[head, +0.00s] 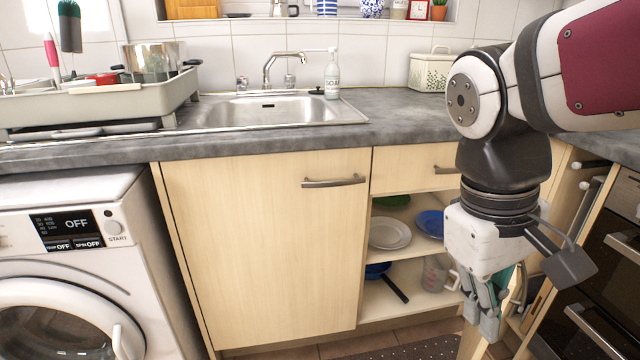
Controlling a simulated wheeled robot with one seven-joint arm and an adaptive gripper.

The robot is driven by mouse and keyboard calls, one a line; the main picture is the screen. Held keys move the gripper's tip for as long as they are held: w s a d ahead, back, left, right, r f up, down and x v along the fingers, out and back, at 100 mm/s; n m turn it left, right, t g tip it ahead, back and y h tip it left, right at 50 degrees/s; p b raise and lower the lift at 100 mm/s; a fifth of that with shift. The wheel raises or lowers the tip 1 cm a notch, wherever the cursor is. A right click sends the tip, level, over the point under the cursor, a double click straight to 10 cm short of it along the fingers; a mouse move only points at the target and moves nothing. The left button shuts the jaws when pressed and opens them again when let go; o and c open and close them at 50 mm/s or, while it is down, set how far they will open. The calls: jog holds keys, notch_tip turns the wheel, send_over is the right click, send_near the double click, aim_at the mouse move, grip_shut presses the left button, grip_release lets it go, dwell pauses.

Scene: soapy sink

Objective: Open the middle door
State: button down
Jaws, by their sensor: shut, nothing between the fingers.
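The light wood door (250,245) under the sink is shut, with a metal bar handle (334,182) near its upper right corner. To its right, the cupboard with shelves (412,248) stands open under a shut drawer (412,168). A wooden panel (470,347), apparently that cupboard's open door, sticks out toward me beneath my gripper. My gripper (482,322) points down at the right, in front of the open cupboard, shut and empty. It is close to the panel; I cannot tell whether they touch. I cannot tell for certain which door is the middle one.
A washing machine (75,262) stands at the left and an oven (612,262) at the right. Plates (389,233) and a clear jug (436,273) sit on the shelves. The worktop (410,120) runs above. Floor before the sink door looks clear.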

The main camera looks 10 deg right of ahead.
jog(key=w+d+f+n+g+h+p, duration=0.15)
jog(key=w+d, duration=0.25)
jog(key=w, duration=0.4)
jog(key=w+d+n+p, duration=0.3)
jog(key=w, duration=0.5)
jog(key=w+d+f+n+p, duration=0.4)
jog(key=w+d+f, duration=0.2)
jog(key=w+f, duration=0.45)
jog(key=s+d+f+b, duration=0.4)
jog(key=s+d+f, duration=0.2)
jog(key=f, duration=0.3)
jog(key=shift+f, duration=0.35)
